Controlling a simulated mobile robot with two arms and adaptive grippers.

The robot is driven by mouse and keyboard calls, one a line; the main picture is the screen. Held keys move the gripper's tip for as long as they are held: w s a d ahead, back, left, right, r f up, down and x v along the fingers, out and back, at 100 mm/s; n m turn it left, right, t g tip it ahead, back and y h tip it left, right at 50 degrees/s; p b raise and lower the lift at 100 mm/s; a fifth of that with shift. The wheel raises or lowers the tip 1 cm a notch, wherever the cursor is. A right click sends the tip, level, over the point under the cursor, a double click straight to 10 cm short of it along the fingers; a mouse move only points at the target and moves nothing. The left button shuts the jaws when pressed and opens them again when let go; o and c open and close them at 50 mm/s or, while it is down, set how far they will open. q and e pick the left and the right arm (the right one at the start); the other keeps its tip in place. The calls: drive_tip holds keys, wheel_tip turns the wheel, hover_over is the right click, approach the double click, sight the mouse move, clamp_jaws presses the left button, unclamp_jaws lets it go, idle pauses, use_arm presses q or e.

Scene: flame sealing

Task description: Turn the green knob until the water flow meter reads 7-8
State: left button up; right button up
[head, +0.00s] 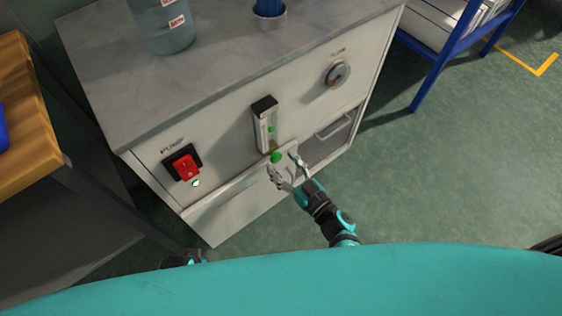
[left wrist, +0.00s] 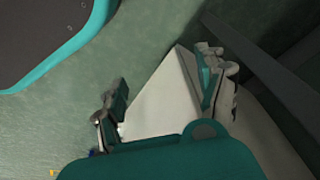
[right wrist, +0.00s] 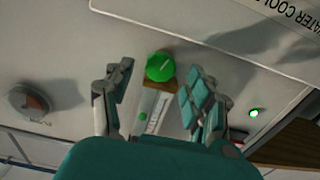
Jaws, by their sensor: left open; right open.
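The green knob (head: 277,157) sits at the lower end of the water flow meter (head: 265,125) on the cabinet's front panel. My right gripper (head: 283,166) is open just in front of the knob. In the right wrist view, the knob (right wrist: 160,66) shows between and slightly beyond the open fingers (right wrist: 158,86), with no clear contact. The flow meter (right wrist: 154,108) shows between the fingers there, partly hidden by my gripper. Its scale is too small to read; a green spot shows in its tube. My left gripper (left wrist: 160,95) is open and empty, away from the panel.
A bottle (head: 165,25) stands on the cabinet top (head: 220,50). A wooden table (head: 30,110) is at left, a blue rack (head: 440,70) at right.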

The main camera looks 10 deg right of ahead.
use_arm(q)
drive_tip(key=shift+w+r, duration=0.15)
drive_tip(key=shift+r, duration=0.2)
use_arm(e)
drive_tip(key=shift+w+a, duration=0.35)
drive_tip(key=shift+w, duration=0.25)
drive_tip(key=c, duration=1.1)
